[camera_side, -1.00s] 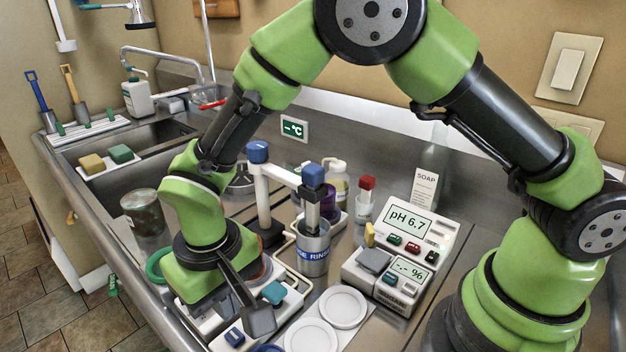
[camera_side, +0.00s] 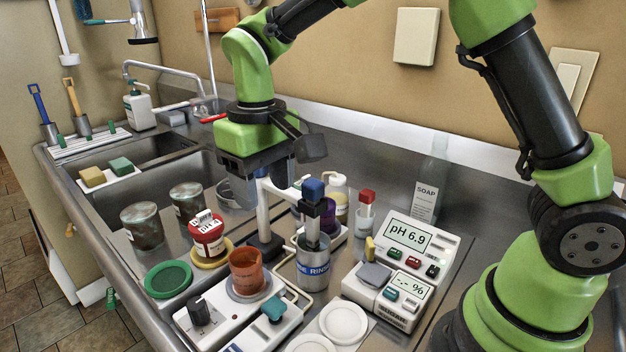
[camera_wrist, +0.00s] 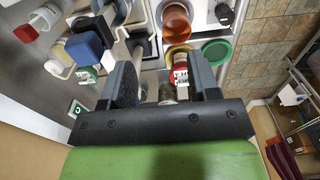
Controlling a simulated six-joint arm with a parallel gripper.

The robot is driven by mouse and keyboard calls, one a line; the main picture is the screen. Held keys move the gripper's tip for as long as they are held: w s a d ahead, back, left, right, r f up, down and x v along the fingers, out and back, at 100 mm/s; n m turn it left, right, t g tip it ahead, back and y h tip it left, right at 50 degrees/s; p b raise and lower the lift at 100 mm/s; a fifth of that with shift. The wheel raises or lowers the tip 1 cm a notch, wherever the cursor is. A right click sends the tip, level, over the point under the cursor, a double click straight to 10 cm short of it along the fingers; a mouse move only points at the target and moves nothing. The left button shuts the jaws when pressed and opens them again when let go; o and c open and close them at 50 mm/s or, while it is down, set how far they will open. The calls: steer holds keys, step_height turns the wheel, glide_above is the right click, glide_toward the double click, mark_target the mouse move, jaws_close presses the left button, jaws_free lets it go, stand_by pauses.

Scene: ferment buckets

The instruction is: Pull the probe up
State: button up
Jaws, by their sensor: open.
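A white stand post (camera_side: 263,212) with a dark base holds a side arm towards the probe.
An orange beaker (camera_side: 247,268) stands on a white device with a black knob (camera_side: 199,311). A red-and-white jar (camera_side: 207,238) and green lid (camera_side: 168,279) are to its left. The meter (camera_side: 408,235) reads pH 6.9. Bottles stand behind the probe; white dishes (camera_side: 343,322) lie in front.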

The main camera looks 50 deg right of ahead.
mark_target(313, 182)
steer(key=d+r, duration=0.2)
steer(key=s+d+r, duration=0.1)
steer(key=d+r, duration=0.2)
steer(key=s+d+r, duration=0.1)
steer(key=d+r, duration=0.1)
steer(key=shift+d+r, duration=0.15)
steer(key=shift+d, duration=0.3)
step_height(313, 182, down, 10)
steer(key=shift+r, duration=0.15)
